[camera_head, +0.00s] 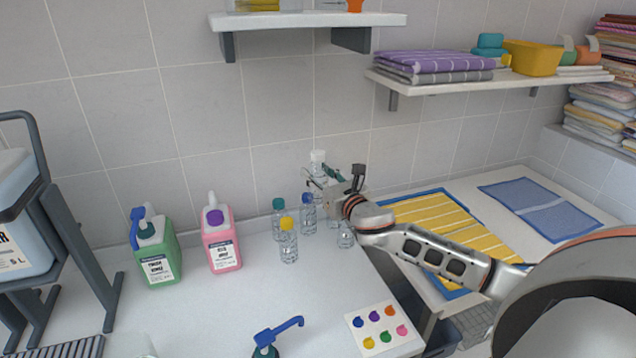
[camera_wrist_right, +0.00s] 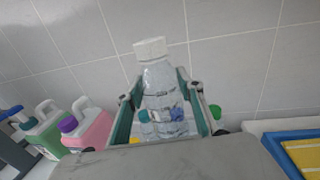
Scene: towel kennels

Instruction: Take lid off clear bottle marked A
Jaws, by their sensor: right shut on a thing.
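My right gripper (camera_head: 330,183) is shut on a clear bottle with a white lid (camera_head: 318,157) and holds it raised above the other bottles near the back wall. In the right wrist view the bottle (camera_wrist_right: 160,82) stands up between the two fingers (camera_wrist_right: 166,110), slightly tilted, with its white lid (camera_wrist_right: 150,48) on top. No letter A can be read on any bottle. On the counter stand clear bottles with a yellow lid (camera_head: 287,223), a teal lid (camera_head: 279,203) and a blue lid (camera_head: 307,199). Another clear bottle (camera_head: 345,238) is partly hidden by my arm. My left gripper is out of view.
Green (camera_head: 157,255) and pink (camera_head: 221,243) jugs stand left of the bottles. A shelf (camera_head: 305,20) is overhead. The counter's middle is clear.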

